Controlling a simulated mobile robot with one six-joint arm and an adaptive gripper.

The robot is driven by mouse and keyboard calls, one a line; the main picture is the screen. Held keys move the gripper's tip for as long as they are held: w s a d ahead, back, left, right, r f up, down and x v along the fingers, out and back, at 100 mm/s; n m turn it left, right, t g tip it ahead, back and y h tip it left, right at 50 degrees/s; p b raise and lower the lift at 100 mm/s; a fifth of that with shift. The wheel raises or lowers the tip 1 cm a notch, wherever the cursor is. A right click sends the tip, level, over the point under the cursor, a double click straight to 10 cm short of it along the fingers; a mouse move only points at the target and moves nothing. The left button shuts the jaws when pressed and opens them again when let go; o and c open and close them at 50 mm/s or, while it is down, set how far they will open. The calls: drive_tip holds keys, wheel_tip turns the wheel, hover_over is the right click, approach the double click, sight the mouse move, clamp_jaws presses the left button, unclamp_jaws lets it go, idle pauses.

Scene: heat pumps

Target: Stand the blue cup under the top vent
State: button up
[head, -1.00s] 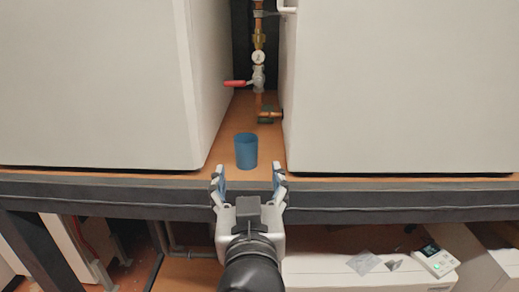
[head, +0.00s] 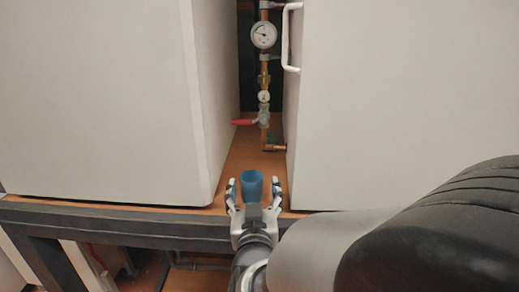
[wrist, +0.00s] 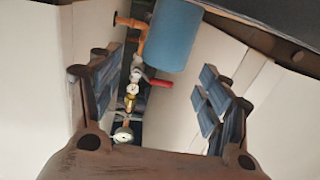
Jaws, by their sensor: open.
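The blue cup (head: 252,185) stands upright on the orange-brown shelf (head: 240,160) in the gap between two large white cabinets. My gripper (head: 254,192) is at the shelf's front edge, its two fingers spread to the left and right of the cup in the head view. In the wrist view the cup (wrist: 173,36) shows upside down at the top, beyond the open fingers (wrist: 160,100). No finger is seen touching it. A small vertical pipe line holds a red-handled valve (head: 244,122) behind the cup. I cannot tell which part is the top vent.
White cabinets stand at left (head: 110,100) and right (head: 390,90), leaving a narrow gap. A pressure gauge (head: 263,35) and copper pipe stand at its back. A white handle (head: 289,40) sticks out from the right cabinet. A dark rail (head: 120,222) edges the shelf.

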sight(252, 176)
drive_tip(key=w, duration=0.6)
drive_tip(key=shift+w+a+f+b, duration=0.1)
drive_tip(key=shift+w+a+b, duration=0.1)
drive_tip(key=shift+a+b, duration=0.15)
